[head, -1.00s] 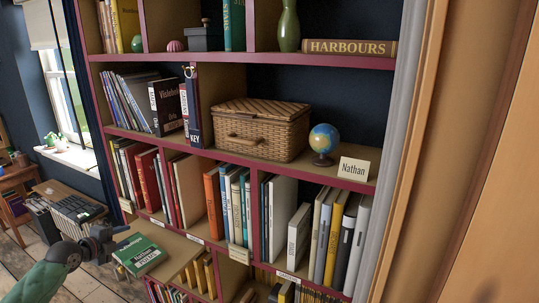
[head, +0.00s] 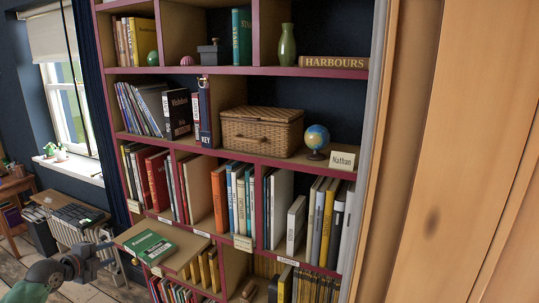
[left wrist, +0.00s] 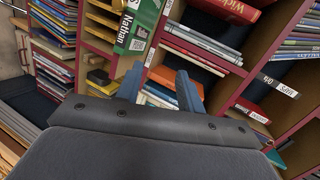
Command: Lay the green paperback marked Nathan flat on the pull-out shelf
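The green paperback marked Nathan (head: 150,246) lies flat on the pull-out shelf (head: 186,250), cover up, near its left end. It also shows at the top of the left wrist view (left wrist: 137,26). My left gripper (head: 108,256) is to the left of the book and a little lower, apart from it. Its two fingers (left wrist: 160,88) are spread with nothing between them. My right gripper is in neither view.
The bookcase (head: 240,158) rises behind the pull-out shelf with rows of upright books. A wicker basket (head: 258,132), a small globe (head: 316,137) and a Nathan card (head: 342,161) stand higher up. A wooden table with dark items is at the far left.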

